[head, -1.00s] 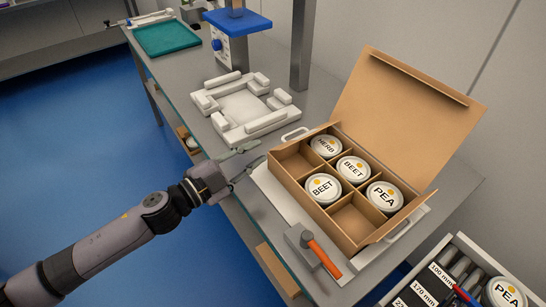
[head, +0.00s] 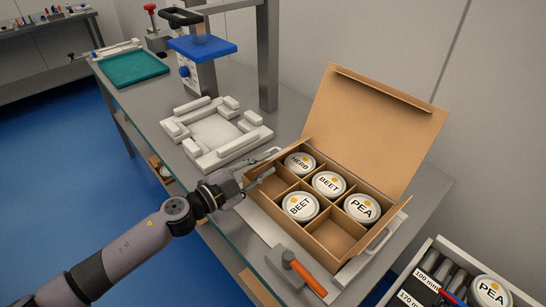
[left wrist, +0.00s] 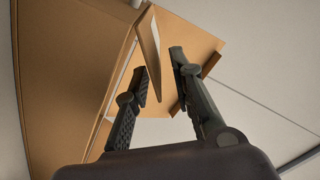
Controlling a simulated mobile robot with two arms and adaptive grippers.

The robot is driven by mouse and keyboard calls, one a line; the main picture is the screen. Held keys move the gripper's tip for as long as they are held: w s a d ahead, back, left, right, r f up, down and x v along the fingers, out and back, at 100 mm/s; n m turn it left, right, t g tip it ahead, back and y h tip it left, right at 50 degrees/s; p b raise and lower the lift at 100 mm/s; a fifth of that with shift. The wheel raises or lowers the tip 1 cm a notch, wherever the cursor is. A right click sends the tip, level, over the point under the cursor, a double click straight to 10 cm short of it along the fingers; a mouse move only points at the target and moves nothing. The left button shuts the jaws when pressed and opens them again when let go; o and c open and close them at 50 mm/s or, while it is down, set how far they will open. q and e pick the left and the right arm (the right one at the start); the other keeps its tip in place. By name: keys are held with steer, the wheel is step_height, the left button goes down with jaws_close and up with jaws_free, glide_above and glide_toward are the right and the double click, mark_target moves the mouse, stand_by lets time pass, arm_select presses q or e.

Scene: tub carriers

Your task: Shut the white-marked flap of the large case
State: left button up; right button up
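The large case (head: 256,197) is a brown cardboard box on the bench, holding tubs marked HERB (head: 300,162), BEET (head: 329,184) and PEA (head: 362,208), plus a second BEET tub. Its big lid panel (head: 370,125) stands open at the back. My right gripper is not in view.
A white block frame (head: 215,133) and a blue-topped device (head: 200,60) stand behind on the bench. An orange-handled tool (head: 303,272) lies in front of the case. A metal post (head: 268,55) rises behind.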

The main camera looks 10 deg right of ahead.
mark_target(273, 159)
arm_select(q)
steer(key=shift+x, duration=2)
steer(key=shift+c, duration=0.2)
jaws_close()
